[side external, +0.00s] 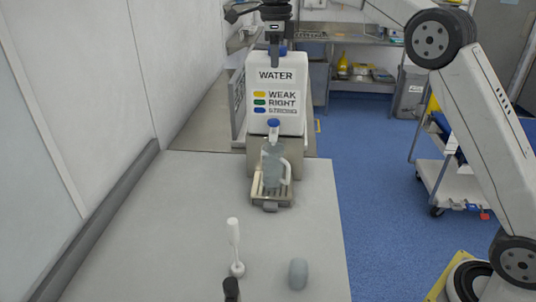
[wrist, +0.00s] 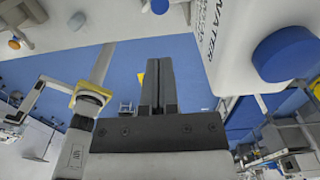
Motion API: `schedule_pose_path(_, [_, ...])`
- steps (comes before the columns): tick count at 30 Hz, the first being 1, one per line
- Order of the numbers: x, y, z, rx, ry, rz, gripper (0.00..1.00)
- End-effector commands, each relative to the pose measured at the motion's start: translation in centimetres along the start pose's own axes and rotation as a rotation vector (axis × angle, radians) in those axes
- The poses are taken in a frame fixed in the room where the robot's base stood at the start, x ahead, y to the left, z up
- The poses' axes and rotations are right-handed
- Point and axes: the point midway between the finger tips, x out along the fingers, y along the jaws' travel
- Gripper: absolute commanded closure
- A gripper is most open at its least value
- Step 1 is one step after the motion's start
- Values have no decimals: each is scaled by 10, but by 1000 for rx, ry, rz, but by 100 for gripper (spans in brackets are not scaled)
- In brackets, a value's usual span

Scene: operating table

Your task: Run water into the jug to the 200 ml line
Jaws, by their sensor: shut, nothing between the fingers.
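The white water container (side external: 275,82) stands at the back of the table, with WATER and a yellow, green and blue key on its front. It also shows in the wrist view (wrist: 232,45), with a large blue cap (wrist: 290,52). Its blue-topped tap (side external: 273,126) is low on the front, above the jug (side external: 272,163). The clear, greyish jug stands upright on a drip tray (side external: 271,207), handle to the right. Its water level and lines cannot be read. My gripper (side external: 273,66) is shut and empty, pointing down near the container's top, above the tap; its fingers (wrist: 158,68) meet in the wrist view.
A white upright stick-like object (side external: 234,245) and a grey rounded cylinder (side external: 298,273) stand on the near table. A dark object (side external: 231,290) is at the bottom edge. A wall borders the left, and a trolley (side external: 450,182) stands right. The table's middle is clear.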

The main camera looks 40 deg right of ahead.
Motion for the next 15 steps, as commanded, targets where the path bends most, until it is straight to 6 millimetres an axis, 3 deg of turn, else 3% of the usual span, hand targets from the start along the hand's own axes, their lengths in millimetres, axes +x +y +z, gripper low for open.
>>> schedule_pose_path(15, [46, 1, 0, -1, 1, 1, 100])
